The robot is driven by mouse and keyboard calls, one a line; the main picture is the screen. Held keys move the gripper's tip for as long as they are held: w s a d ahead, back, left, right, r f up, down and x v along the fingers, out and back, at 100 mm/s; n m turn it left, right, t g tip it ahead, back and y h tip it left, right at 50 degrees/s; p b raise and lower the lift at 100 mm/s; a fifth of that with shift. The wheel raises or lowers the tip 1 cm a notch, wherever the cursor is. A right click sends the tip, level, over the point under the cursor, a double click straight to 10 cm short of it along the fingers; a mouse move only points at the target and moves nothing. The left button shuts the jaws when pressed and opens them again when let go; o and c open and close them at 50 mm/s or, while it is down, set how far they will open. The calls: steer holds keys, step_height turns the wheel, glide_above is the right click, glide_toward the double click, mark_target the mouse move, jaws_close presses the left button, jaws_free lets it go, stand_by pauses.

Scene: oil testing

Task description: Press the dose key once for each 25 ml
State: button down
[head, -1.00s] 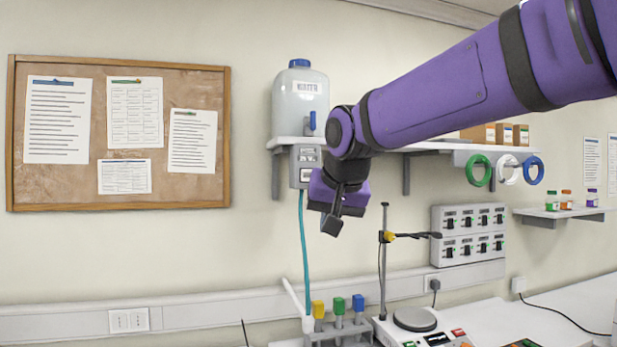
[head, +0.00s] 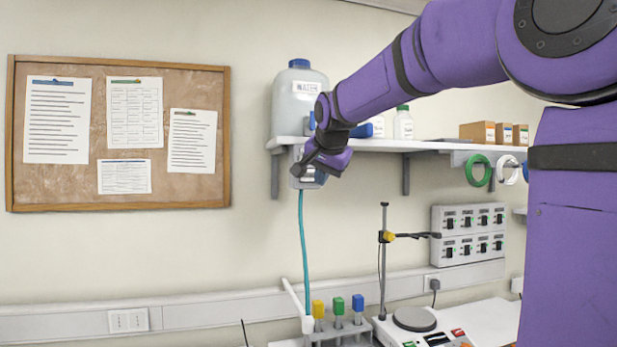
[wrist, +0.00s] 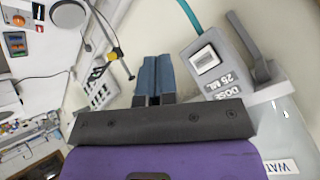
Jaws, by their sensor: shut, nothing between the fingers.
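The dose unit (wrist: 222,75) is a grey box labelled "DOSE 25 ML". Its pale square dose key (wrist: 206,59) shows clearly in the wrist view. In the head view, my gripper (head: 301,168) covers most of the box under the shelf, hiding the key. In the wrist view my gripper (wrist: 154,78) is shut and empty, its fingertips to the side of the box and apart from the key in the picture. A translucent water container (head: 298,100) with a blue cap stands on the shelf above. A teal hose (head: 304,240) hangs below the box.
The wall shelf (head: 420,145) carries bottles and cartons (head: 478,131). Below are a rack with coloured-topped items (head: 338,327), a stand with a clamp (head: 384,260) and a hotplate (head: 415,319). A grey switch panel (head: 468,234) is on the wall.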

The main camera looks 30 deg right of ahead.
mark_target(311, 175)
steer(key=shift+w, duration=0.1)
steer(key=shift+w+d, duration=0.4)
steer(key=shift+w, duration=1)
steer(key=shift+w+d, duration=0.4)
steer(key=shift+w, duration=0.95)
steer(key=shift+w+d, duration=0.4)
steer(key=shift+w, duration=1)
steer(key=shift+w, duration=0.15)
steer(key=shift+w+d, duration=0.1)
steer(key=shift+w, duration=0.1)
steer(key=shift+w+d, duration=0.15)
steer(key=shift+w, duration=0.35)
steer(key=shift+s+a, duration=0.25)
steer(key=shift+s, duration=0.65)
steer(key=shift+s+a, duration=0.25)
steer(key=shift+s, duration=0.55)
steer(key=shift+s+a, duration=0.2)
steer(key=shift+s, duration=0.6)
steer(key=shift+s+a, duration=0.25)
steer(key=shift+s, duration=0.55)
